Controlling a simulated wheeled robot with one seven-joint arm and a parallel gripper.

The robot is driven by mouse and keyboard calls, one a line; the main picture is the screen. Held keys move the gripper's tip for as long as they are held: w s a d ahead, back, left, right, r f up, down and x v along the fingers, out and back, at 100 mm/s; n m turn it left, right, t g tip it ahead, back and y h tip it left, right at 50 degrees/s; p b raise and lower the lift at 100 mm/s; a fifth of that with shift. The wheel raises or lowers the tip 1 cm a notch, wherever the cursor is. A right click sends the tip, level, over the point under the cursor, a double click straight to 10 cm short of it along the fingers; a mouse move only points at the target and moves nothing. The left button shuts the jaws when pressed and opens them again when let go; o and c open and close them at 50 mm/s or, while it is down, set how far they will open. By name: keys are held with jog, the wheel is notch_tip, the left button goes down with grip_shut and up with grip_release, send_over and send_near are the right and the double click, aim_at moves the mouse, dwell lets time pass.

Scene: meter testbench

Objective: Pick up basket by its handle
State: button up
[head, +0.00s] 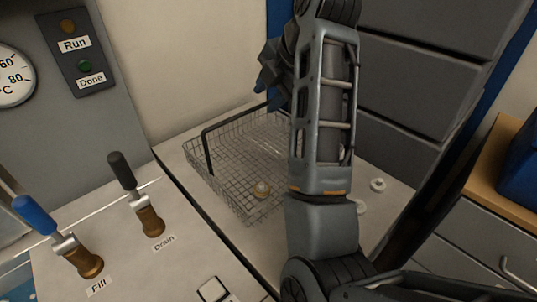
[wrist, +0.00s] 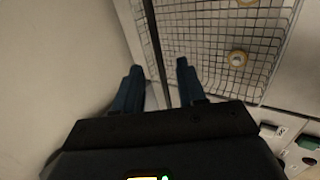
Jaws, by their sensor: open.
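The wire basket (head: 228,172) sits on the pale bench top, with its dark bar handle (head: 207,152) standing up at its left and running toward the back, where my gripper hides its end. In the wrist view the basket mesh (wrist: 205,45) lies to the right. The handle (wrist: 155,35) shows as a long dark bar running between my two blue fingers. My gripper (head: 268,88) is over the back side of the basket; in the wrist view (wrist: 158,68) its fingers are apart, one on each side of the bar. My forearm hides the basket's right part.
A small round tan part (head: 262,189) is in the basket. Small white discs (head: 378,185) lie on the bench to the right. The fill lever (head: 38,217) and drain lever (head: 125,175) stand at the left. A wall is close behind the basket; grey drawers (head: 395,140) stand at right.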

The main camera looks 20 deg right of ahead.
aim_at(261, 105)
jog(key=x, duration=0.6)
jog(key=shift+w+a+f+p, duration=0.1)
jog(key=shift+a+f+p, duration=0.2)
jog(key=shift+f+p, duration=0.1)
grip_shut()
jog(key=shift+r, duration=0.1)
dwell(1.0)
